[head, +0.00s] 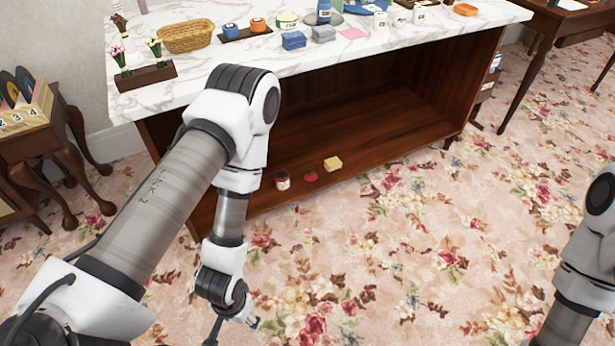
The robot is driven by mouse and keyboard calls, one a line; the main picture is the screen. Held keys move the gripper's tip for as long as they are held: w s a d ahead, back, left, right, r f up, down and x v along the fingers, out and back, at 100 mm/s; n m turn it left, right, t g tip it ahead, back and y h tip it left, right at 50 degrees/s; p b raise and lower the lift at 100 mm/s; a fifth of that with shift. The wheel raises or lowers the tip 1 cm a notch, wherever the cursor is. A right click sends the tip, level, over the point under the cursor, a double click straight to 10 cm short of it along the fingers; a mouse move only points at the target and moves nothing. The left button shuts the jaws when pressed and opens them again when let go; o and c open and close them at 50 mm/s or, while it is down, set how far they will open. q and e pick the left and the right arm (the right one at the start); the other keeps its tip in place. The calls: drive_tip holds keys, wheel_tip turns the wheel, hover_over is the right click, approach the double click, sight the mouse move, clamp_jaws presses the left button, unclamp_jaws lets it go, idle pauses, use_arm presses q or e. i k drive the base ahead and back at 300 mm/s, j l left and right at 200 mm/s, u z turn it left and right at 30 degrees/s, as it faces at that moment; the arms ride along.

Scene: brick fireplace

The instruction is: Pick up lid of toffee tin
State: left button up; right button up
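I cannot tell for sure which item is the toffee tin. On the cabinet's low shelf stand a small dark red jar or tin (282,180) with a pale label, a flat round red piece (311,176) that may be a lid, and a yellow block (333,163). A round green and yellow tin (287,21) stands on the marble top. My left gripper (234,328) hangs low in front of the cabinet, cut off by the bottom edge, apart from these things; its opening is unclear. My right arm shows at the right edge, its gripper out of view.
The marble-topped cabinet (375,48) has an open front. Its top holds a wicker basket (186,36), a flower stand (146,75), blue blocks and small jars. A side table with a numbered record box (26,120) stands left. The floral carpet (430,240) in front is clear.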

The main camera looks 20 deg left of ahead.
sight(310, 176)
drive_tip(key=i+l+u, duration=0.3)
drive_tip(key=i+l, duration=0.35)
drive_tip(key=i+l+u, duration=0.3)
drive_tip(key=i+l, duration=0.5)
drive_tip(key=l, duration=0.1)
